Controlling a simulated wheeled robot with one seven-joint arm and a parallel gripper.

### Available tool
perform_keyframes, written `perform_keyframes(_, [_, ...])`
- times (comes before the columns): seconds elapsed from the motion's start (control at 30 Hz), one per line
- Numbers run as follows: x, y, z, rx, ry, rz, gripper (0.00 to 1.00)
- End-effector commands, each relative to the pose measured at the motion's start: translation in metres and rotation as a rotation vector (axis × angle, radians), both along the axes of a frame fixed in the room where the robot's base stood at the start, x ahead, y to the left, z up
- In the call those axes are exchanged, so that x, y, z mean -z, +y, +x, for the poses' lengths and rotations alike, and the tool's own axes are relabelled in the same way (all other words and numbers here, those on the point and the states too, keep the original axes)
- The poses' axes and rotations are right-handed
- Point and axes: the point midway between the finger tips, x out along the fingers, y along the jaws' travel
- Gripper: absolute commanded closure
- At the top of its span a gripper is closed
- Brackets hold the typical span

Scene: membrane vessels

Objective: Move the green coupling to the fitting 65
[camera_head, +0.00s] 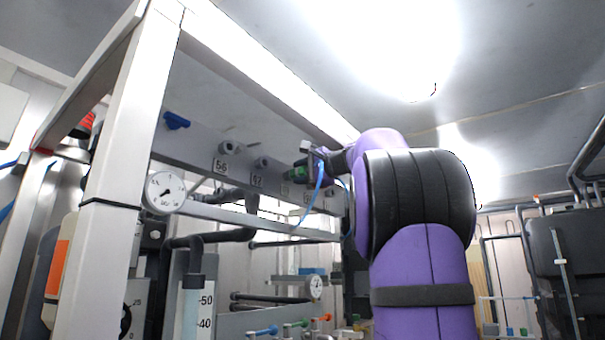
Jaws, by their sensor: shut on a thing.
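The green coupling (299,173) is small in the view, in front of the grey panel near the middle. My gripper (307,164) is shut on it, and a thin blue hose (318,190) hangs in a curve beside it. The grey panel (195,146) carries a row of round fittings with number plates. One plate seems to read 56 (220,166), and the plate to its right (257,181) is hard to read. Plates farther right are too small or partly hidden by my gripper and arm. I cannot tell which fitting is 65, nor whether the coupling touches a fitting.
A white frame post (118,190) and a sloping beam (260,72) stand at left and above the panel. A pressure gauge (164,192) hangs left, with a blue valve handle (176,121) above. A rail (250,219) runs below the panel. Dark equipment (560,270) stands at right.

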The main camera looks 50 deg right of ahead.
Motion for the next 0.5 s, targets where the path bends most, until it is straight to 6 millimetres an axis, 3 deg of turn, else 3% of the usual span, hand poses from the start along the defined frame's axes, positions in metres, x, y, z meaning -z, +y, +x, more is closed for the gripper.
perform_keyframes(0.27, [0.0001, 0.0005, 0.005, -0.001, 0.0, 0.0, 1.0])
perform_keyframes(0.3, [0.0, 0.0006, 0.005, -0.001, 0.0, 0.0, 0.58])
perform_keyframes(0.4, [0.0, 0.0006, 0.0048, 0.0, 0.0, 0.0, 0.35])
perform_keyframes(0.5, [0.0, 0.0006, 0.0048, -0.001, 0.0, 0.0, 0.33])
